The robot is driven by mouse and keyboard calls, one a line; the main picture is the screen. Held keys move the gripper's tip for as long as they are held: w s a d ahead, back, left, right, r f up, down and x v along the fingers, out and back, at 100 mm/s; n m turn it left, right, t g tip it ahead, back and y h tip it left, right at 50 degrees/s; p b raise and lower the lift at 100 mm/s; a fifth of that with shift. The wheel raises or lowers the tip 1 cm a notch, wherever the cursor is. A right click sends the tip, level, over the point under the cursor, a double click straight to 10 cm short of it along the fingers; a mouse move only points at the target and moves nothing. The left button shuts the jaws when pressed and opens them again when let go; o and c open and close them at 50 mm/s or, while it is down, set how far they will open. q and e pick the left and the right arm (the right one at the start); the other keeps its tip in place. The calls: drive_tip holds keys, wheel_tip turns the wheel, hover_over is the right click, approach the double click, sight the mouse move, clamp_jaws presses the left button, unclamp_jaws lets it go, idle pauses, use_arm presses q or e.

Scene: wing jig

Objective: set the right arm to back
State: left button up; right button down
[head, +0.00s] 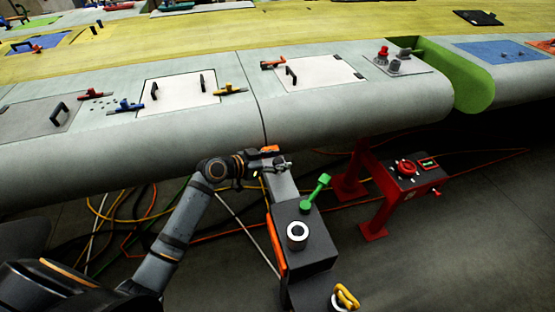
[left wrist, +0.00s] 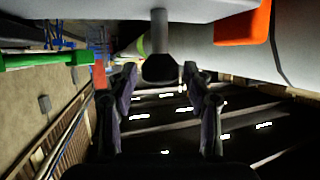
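My left gripper (head: 278,163) reaches in from the left in the head view, under the wing's front edge at the top of a dark post-like box (head: 303,245). In the left wrist view its two fingers (left wrist: 158,78) stand apart, one on each side of a grey stem with a dark rounded end (left wrist: 160,66). I cannot tell whether they touch it. A green lever (head: 316,192) stands tilted on the box, right of the gripper. A green bar (left wrist: 45,60) shows in the left wrist view. My right gripper is not in view, and no part is clearly identifiable as the right arm.
The grey wing edge (head: 190,130) hangs just above the gripper, with panels, handles and clamps on it. A red stand with a red-knobbed control box (head: 408,170) is to the right. A white ring (head: 297,233) is on the dark box. Cables (head: 120,215) lie on the floor.

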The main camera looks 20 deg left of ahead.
use_arm(q)
clamp_jaws()
hover_over(286, 195)
drive_tip(key=shift+p, duration=0.3)
drive_tip(key=shift+f, duration=0.15)
idle(0.3)
